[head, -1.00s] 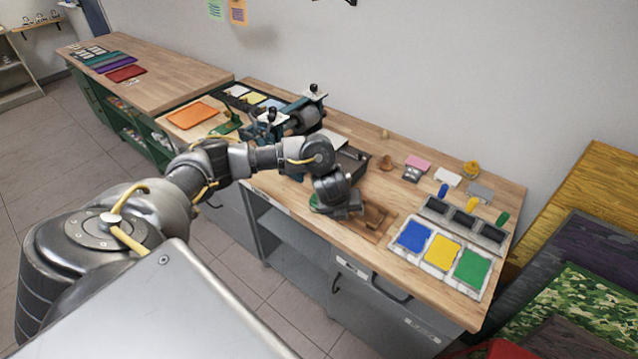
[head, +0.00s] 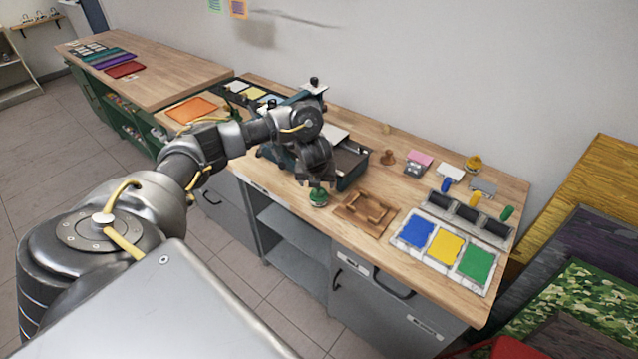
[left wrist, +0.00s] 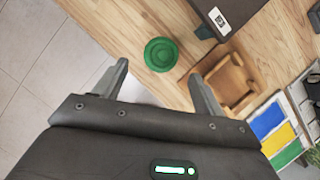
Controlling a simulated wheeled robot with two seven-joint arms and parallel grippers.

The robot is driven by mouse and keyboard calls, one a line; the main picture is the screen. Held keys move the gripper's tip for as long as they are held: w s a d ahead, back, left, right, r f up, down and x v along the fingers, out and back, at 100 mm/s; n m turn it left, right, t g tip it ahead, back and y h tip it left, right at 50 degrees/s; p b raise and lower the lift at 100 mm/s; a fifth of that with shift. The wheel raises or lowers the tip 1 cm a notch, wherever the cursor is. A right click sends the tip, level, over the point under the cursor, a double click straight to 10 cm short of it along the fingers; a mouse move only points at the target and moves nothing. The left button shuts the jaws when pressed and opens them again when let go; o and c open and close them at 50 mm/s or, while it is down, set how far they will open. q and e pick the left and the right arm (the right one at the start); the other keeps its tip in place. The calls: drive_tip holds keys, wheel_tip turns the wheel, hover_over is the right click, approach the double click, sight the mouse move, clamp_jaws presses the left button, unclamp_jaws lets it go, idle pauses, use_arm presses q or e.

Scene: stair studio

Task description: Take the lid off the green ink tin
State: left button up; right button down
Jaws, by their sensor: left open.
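The green ink tin (head: 318,197) stands on the wooden worktop near its front edge. In the left wrist view the tin (left wrist: 161,54) is seen from above as a round green disc, lying just past the fingertips and between their lines. I cannot make out the seam between lid and tin. My left gripper (head: 317,179) points down just above the tin, and its fingers (left wrist: 158,72) are spread and empty. My right gripper is in neither view.
A wooden frame-like block (head: 347,214) sits right of the tin. A dark machine with a grey tray (head: 350,165) stands behind. A white tray with blue, yellow and green pads (head: 398,238) lies further right. Bare worktop lies between block and machine.

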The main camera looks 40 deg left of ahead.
sight(318, 190)
use_arm(q)
drive_tip(key=shift+f+p, duration=0.3)
drive_tip(key=shift+f, duration=0.05)
drive_tip(key=x, duration=0.4)
drive_tip(key=shift+w+d+f+p, duration=0.1)
drive_tip(key=shift+w+f+p, duration=0.1)
drive_tip(key=shift+p, duration=0.2)
drive_tip(key=shift+c, duration=0.2)
drive_tip(key=c, duration=1)
drive_tip(key=shift+r, duration=0.15)
